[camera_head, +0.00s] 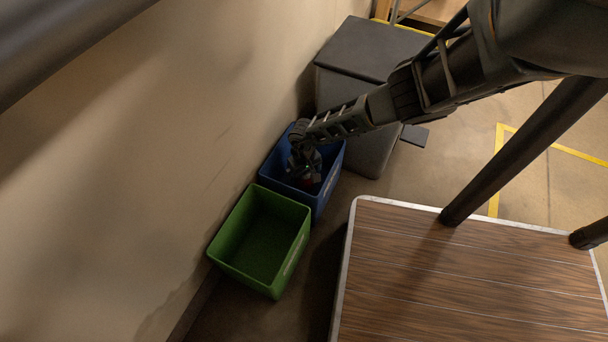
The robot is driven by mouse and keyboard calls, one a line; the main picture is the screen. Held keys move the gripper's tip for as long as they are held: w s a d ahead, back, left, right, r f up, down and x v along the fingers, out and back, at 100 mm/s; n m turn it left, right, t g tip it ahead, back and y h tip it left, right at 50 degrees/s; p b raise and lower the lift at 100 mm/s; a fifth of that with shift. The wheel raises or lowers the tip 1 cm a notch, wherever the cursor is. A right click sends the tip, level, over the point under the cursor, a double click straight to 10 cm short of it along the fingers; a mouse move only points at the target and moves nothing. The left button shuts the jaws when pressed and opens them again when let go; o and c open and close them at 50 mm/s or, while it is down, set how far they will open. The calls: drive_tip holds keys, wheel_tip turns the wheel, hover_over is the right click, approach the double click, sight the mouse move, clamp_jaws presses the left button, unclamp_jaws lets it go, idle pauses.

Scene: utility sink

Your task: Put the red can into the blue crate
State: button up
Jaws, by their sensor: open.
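The blue crate (322,200) stands on the floor against the wall, in the middle of the head view. My gripper (305,172) reaches down into it from the upper right, and its jaws are open.
An empty green crate (299,252) stands directly in front of the blue one. A dark grey bin (365,50) stands behind it. A wood-topped table (470,280) with a pale edge fills the lower right. Yellow tape (497,150) marks the floor.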

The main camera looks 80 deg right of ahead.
wheel_tip(320, 180, up, 12)
drive_tip(key=p, duration=0.8)
drive_tip(key=shift+r, duration=0.15)
drive_tip(key=shift+r, duration=0.1)
